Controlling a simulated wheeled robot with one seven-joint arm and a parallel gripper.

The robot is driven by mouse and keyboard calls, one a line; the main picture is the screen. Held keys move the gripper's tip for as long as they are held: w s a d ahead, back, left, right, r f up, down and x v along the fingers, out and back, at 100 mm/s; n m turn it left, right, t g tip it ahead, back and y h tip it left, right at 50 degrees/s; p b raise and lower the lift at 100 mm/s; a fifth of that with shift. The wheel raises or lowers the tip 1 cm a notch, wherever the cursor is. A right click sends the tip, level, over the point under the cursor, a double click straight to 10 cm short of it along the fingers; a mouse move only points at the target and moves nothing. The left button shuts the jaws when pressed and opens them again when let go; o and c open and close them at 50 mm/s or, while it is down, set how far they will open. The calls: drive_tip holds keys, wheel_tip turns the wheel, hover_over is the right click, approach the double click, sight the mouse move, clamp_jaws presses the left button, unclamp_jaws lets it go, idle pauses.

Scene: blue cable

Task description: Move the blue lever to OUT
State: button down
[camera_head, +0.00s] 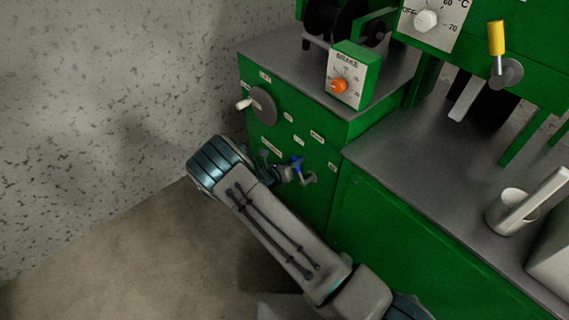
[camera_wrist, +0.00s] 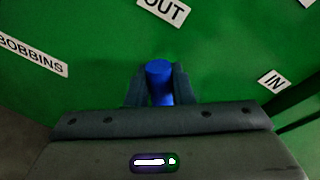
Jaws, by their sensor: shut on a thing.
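The blue lever (camera_wrist: 159,72) shows in the wrist view between the two fingers of my gripper (camera_wrist: 160,88), which is shut on it. The lever's end points up toward the OUT label (camera_wrist: 163,11) at the top of that view. The IN label (camera_wrist: 273,80) is to the right. In the head view the blue lever (camera_head: 297,163) is on the front of the green cabinet, with my gripper (camera_head: 296,172) at it. My arm comes up from below and hides part of the panel around it. The lever's base is hidden behind my gripper in the wrist view.
A BOBBINS label (camera_wrist: 32,54) is at left in the wrist view. A grey disc with a white-tipped handle (camera_head: 262,105) is up and left on the panel. The orange-knobbed box (camera_head: 352,76) stands on top. A grey worktop (camera_head: 430,160) extends to the right.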

drive_tip(key=shift+a, duration=0.1)
idle(0.3)
drive_tip(key=c, duration=1.3)
unclamp_jaws()
drive_tip(key=shift+f, duration=0.1)
drive_tip(key=shift+s, duration=0.1)
drive_tip(key=p+v, duration=0.2)
drive_tip(key=v, duration=1.1)
drive_tip(key=shift+s+a, duration=0.2)
drive_tip(key=shift+a, duration=0.05)
